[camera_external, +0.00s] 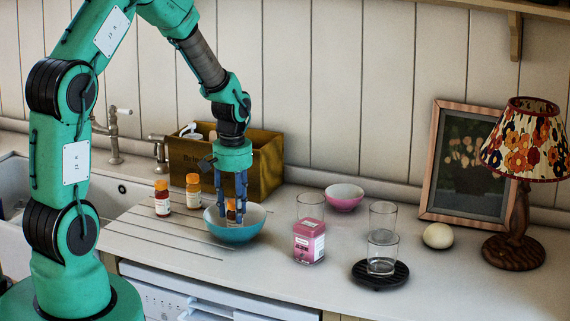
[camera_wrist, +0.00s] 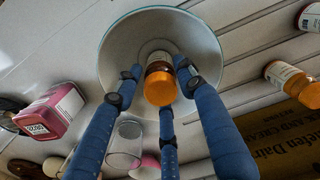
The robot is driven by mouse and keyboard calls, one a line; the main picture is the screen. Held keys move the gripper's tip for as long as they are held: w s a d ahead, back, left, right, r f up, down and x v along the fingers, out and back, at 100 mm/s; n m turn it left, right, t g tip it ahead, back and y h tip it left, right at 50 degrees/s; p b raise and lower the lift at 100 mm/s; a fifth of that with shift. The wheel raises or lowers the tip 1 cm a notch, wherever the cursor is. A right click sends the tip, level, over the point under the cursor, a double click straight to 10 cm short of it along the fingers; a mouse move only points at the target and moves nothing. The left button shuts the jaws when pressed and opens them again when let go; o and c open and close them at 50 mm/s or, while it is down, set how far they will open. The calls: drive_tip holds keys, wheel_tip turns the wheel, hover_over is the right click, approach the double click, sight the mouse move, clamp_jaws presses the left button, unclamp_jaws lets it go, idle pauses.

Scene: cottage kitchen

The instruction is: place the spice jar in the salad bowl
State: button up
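The salad bowl, a light blue bowl (camera_external: 245,236), stands on the counter; its pale inside (camera_wrist: 118,50) fills the upper middle of the wrist view. A small spice jar (camera_external: 231,218) with an orange cap and a white label is inside it. In the wrist view this jar (camera_wrist: 160,84) lies between my three blue fingers, over the bowl's middle. My gripper (camera_external: 232,212) points down with its fingertips inside the bowl. The fingers (camera_wrist: 159,84) are spread around the jar, with a visible gap on the left. Whether the jar touches the bowl's bottom is hidden.
Two similar orange-capped jars (camera_external: 162,200) (camera_external: 193,190) stand left of the bowl. A wooden crate (camera_external: 262,165) is behind.

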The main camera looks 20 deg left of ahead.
wheel_tip(320, 180, up, 7)
drive_tip(key=shift+s+r+p, duration=0.1)
drive_tip(key=shift+r+p, duration=0.05)
drive_tip(key=shift+p, duration=0.15)
idle(0.6)
drive_tip(key=shift+r, duration=0.25)
drive_tip(key=s+a+r+m+t, duration=0.1)
drive_tip(key=s+a+r+t, duration=0.15)
drive_tip(key=s+r, duration=0.8)
drive_tip(key=s+a+r+m+t, duration=0.1)
drive_tip(key=s+a+r, duration=0.3)
drive_tip(key=s+r, duration=0.65)
drive_tip(key=s+a+r+m+t, duration=0.1)
drive_tip(key=s+r+t, duration=0.1)
drive_tip(key=s+r, duration=0.3)
drive_tip(key=s, duration=0.3)
drive_tip(key=shift+s+a+r, duration=0.2)
drive_tip(key=shift+s+a, duration=0.1)
drive_tip(key=shift+a, duration=0.1)
